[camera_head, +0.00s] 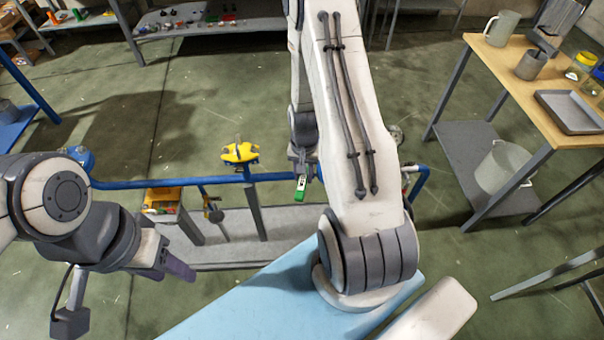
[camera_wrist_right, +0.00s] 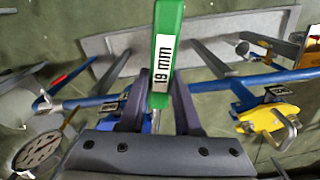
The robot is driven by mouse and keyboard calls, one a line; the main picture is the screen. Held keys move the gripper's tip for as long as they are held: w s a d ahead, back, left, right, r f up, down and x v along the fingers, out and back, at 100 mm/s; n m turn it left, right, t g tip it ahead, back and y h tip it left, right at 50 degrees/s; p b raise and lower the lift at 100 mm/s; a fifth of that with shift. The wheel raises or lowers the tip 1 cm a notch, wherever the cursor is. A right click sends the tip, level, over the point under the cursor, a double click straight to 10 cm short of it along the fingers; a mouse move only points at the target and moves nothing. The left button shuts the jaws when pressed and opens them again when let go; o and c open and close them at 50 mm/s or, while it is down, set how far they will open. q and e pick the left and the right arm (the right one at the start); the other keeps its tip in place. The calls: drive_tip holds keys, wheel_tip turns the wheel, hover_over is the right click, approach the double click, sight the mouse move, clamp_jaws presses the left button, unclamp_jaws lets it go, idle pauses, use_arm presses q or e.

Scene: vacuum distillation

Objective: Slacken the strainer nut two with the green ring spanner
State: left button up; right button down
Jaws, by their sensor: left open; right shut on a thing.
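The green ring spanner (camera_head: 301,190), labelled "19 mm", is held between the fingers of my right gripper (camera_head: 305,172). In the right wrist view the green spanner (camera_wrist_right: 164,55) points up between the two dark fingers; its ring end is not clearly visible. A yellow fitting (camera_head: 240,152) with metal parts on it sits on the blue pipe, left of my right gripper and apart from it. The yellow fitting (camera_wrist_right: 268,118) is on the right in the wrist view. I cannot tell which part is strainer nut two. My left gripper (camera_head: 178,268) is open and empty at the lower left.
The blue pipe (camera_head: 215,181) runs across on posts above a grey base plate (camera_head: 285,222). An orange-yellow box (camera_head: 163,197) stands by the pipe. A wooden-topped table (camera_head: 500,75) with vessels stands at the right. My right arm hides the middle.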

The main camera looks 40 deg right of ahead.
drive_tip(key=shift+s+d+n, duration=0.9)
drive_tip(key=shift+d+n, duration=0.15)
drive_tip(key=shift+n, duration=0.05)
drive_tip(key=d+n, duration=0.1)
drive_tip(key=s+d+n, duration=0.1)
drive_tip(key=shift+s+d, duration=0.25)
drive_tip(key=shift+d, duration=0.05)
drive_tip(key=shift+s+d+n+p, duration=0.2)
drive_tip(key=shift+s+d+n, duration=0.05)
drive_tip(key=shift+d+n, duration=0.4)
drive_tip(key=shift+s+d+n+p, duration=0.15)
drive_tip(key=shift+s+d+n, duration=0.1)
drive_tip(key=shift+d+n, duration=0.4)
drive_tip(key=shift+d, duration=0.15)
